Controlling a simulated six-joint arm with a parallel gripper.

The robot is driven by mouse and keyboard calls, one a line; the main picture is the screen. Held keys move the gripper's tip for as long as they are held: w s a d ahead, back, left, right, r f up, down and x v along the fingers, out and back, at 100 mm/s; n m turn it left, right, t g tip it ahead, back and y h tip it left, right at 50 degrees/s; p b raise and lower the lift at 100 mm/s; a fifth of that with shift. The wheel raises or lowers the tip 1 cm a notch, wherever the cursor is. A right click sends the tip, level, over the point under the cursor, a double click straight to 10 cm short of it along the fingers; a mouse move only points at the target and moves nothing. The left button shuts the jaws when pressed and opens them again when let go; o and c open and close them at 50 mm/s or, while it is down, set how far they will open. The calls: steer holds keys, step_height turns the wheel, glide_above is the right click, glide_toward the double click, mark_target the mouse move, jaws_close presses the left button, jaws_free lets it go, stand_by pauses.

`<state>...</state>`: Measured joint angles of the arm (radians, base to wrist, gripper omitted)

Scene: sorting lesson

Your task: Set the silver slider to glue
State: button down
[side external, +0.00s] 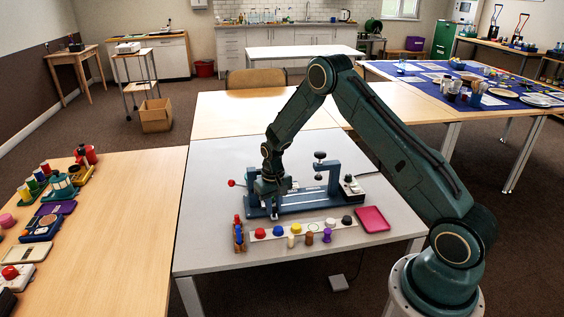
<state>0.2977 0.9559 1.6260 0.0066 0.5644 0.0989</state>
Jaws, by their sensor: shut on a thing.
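A blue bench device (312,201) with a long base stands on the grey-white table, with a pale labelled strip along it. The lettering is too small to read, so I cannot tell which mark is glue. My gripper (274,210) points down at the left part of the device. It is shut on what appears to be the silver slider, which is mostly hidden by the fingers. A red-knobbed lever (231,183) sticks out at the device's left end. A blue clamp post with a dark knob (320,155) rises right of my gripper.
A white strip with coloured knobs (263,234) lies in front of the device, with small pegs (309,238) before it. A pink tray (372,219) is at the right, below a small control box (351,187).

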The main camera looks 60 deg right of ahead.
steer(key=shift+w+a, duration=0.2)
steer(key=c, duration=1.4)
jaws_free()
steer(key=shift+o, duration=0.7)
steer(key=shift+s+r, duration=0.1)
step_height(320, 180, up, 14)
steer(key=shift+f, duration=0.2)
